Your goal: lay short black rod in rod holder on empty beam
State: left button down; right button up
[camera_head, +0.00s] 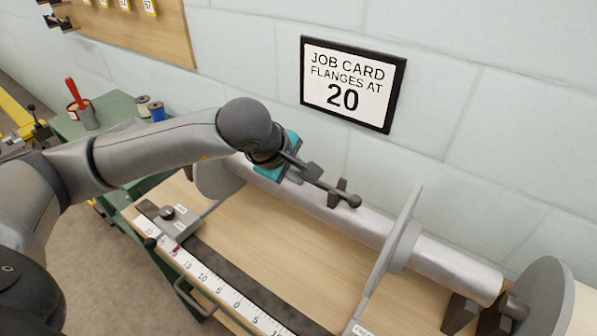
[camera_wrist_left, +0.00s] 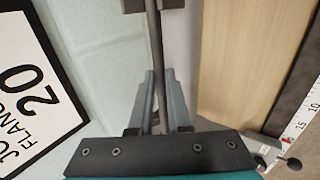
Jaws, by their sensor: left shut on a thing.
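A short black rod (camera_head: 330,189) with a round knob at its right end lies along and above the silver beam (camera_head: 447,268). My left gripper (camera_head: 305,169) is shut on the rod near its left end. In the left wrist view, the gripper fingers (camera_wrist_left: 153,95) clasp the rod (camera_wrist_left: 155,45), which runs up to a grey bracket at the top edge. The rod holder (camera_head: 338,186) is a dark upright bracket at the beam, just left of the knob. The rod crosses it; I cannot tell whether it rests in it. My right gripper is out of view.
A flange disc (camera_head: 399,240) stands on the beam to the right, with a larger end disc (camera_head: 543,297) beyond. A ruler (camera_head: 216,283) with a slider lies along the front of the wooden bench. The job card (camera_head: 350,84) hangs on the wall behind.

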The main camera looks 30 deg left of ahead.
pick_arm(q)
jog(key=c, duration=0.8)
grip_release()
jog(key=v, duration=1.5)
jog(key=shift+s+r, duration=0.1)
